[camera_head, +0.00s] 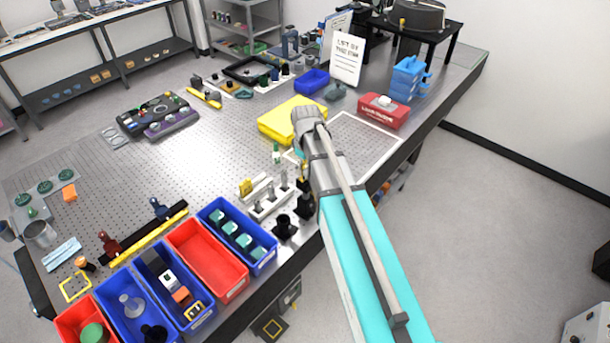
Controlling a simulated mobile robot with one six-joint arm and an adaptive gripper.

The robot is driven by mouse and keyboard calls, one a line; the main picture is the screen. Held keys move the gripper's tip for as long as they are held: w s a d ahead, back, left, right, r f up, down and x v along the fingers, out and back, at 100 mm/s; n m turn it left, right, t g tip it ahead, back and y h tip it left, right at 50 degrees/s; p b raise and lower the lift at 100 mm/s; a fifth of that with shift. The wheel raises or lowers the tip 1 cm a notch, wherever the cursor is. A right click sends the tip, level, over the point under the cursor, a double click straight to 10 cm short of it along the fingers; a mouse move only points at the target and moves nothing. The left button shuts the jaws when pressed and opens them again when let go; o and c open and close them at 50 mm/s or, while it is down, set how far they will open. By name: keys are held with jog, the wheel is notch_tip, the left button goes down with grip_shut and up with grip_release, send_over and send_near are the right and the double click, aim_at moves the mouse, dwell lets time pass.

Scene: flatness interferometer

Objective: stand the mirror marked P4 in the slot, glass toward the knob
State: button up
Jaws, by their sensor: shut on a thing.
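My arm reaches in from the bottom right, and its wrist shows over the table beside the yellow tray (285,119). My gripper's fingers and anything between them are hidden behind my own arm. A small dark and yellow bit shows at the arm's left edge; I cannot tell what it is. I cannot make out a mirror marked P4. Pale bars with small posts (268,203) and a yellow piece (246,187) stand left of my arm. I cannot tell whether the slot or the knob is among them.
A row of red and blue bins lines the front edge, including an empty red bin (207,260) and a blue bin (237,236) with teal pieces. Black posts (285,227) stand near my arm. A red box (383,111) and blue stacked trays (407,79) stand at right.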

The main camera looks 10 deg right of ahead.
aim_at(306, 173)
jog(key=shift+w+d+f+b, duration=0.1)
jog(key=shift+w+f+b, duration=0.1)
jog(key=shift+f+b, duration=0.25)
jog(key=shift+w+f+b, duration=0.2)
jog(key=shift+f+b, duration=1.35)
jog(key=shift+b, duration=0.05)
jog(key=shift+f, duration=0.1)
jog(key=o, duration=1.1)
jog(key=shift+r, duration=0.2)
notch_tip(306, 173, up, 12)
jog(key=p, duration=1.2)
